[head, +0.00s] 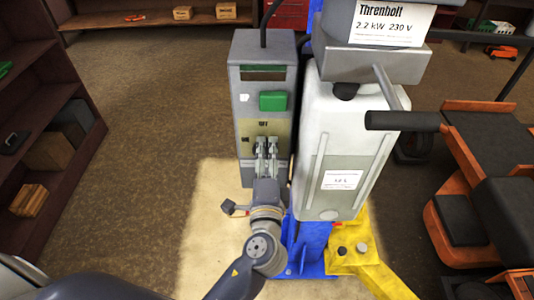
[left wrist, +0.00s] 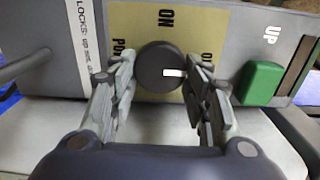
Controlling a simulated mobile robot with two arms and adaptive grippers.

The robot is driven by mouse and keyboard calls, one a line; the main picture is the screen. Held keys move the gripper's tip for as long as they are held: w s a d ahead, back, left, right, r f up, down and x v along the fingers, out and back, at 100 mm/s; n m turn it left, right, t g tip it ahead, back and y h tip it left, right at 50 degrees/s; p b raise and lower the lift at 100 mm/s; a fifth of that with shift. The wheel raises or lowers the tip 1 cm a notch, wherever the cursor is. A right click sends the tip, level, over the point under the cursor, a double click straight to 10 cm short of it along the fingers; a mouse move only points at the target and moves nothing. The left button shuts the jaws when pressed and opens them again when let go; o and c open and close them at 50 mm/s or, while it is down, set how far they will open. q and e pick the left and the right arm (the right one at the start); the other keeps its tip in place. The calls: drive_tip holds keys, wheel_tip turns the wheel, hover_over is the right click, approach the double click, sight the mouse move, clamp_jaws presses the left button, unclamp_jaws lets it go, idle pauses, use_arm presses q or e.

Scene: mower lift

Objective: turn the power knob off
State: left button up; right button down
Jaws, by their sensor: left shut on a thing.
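The power knob (left wrist: 150,66) is a dark round knob on a yellow plate (left wrist: 222,25) marked ON, OFF and POWER. Its white mark points right in the left wrist view, toward the partly covered OFF label. My left gripper (left wrist: 160,80) is shut on the knob, with one finger on either side. In the head view the left gripper (head: 266,145) stands at the grey control box (head: 250,85) and hides the knob. OFF reads at the top of the plate there and ON at its left. My right gripper is not in view.
A green UP button (head: 273,101) sits just above the plate. A white tank (head: 345,130) stands close on the right, under a motor labelled Threnholt (head: 390,20). An orange and black machine (head: 480,180) is farther right. Brown floor (head: 150,110) is clear to the left.

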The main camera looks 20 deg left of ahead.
use_arm(q)
drive_tip(key=shift+r, duration=0.2)
drive_tip(key=o, duration=1)
drive_tip(key=shift+w+a+f, duration=0.1)
drive_tip(key=shift+w+f, duration=0.05)
drive_tip(key=shift+s, duration=0.3)
drive_tip(key=v, duration=1.1)
drive_tip(key=shift+s, duration=0.2)
